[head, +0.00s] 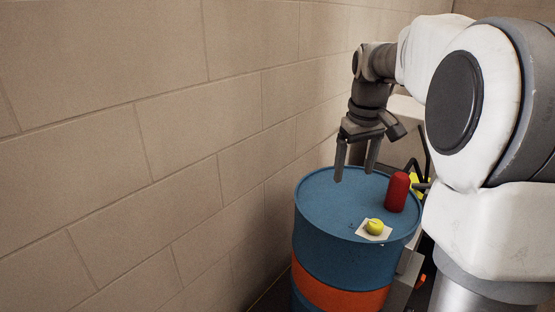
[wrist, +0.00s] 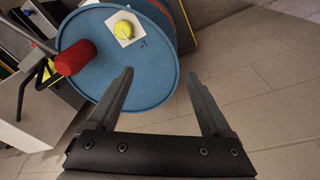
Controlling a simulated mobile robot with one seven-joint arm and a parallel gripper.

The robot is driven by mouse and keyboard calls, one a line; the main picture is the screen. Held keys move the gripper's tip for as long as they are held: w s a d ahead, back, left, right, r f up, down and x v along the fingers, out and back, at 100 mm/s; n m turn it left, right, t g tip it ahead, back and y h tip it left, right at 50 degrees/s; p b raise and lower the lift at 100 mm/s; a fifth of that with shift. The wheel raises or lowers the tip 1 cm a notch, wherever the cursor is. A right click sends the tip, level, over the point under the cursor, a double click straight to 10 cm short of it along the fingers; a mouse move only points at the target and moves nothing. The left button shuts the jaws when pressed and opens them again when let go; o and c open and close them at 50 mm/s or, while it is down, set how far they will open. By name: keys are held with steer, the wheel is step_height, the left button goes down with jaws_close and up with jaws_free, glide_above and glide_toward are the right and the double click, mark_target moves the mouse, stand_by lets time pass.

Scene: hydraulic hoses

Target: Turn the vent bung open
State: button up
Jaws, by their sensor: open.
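The vent bung looks to be the small yellow knob (head: 375,226) on a white square plate (head: 365,236) on top of a blue drum (head: 330,207) with an orange band. The yellow knob also shows in the wrist view (wrist: 125,29), with a dark line across it. My gripper (head: 354,178) is open and empty, fingers pointing down, above the far left part of the drum top. It is apart from the knob, which lies nearer the head camera and to the right. In the wrist view my gripper's fingers (wrist: 163,88) are spread, with the knob beyond them.
A red cylinder (head: 397,192) stands on the drum top right of the knob; it also shows in the wrist view (wrist: 76,58). A block wall (head: 180,130) runs close along the left of the drum. Dark hoses and equipment stand behind the drum at right.

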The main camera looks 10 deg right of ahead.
steer(key=g+p, duration=0.2)
glide_above(376, 223)
steer(key=f, duration=0.1)
steer(key=m, duration=0.1)
step_height(376, 223, down, 18)
steer(key=shift+r, duration=0.1)
steer(key=shift+c, duration=0.3)
jaws_close()
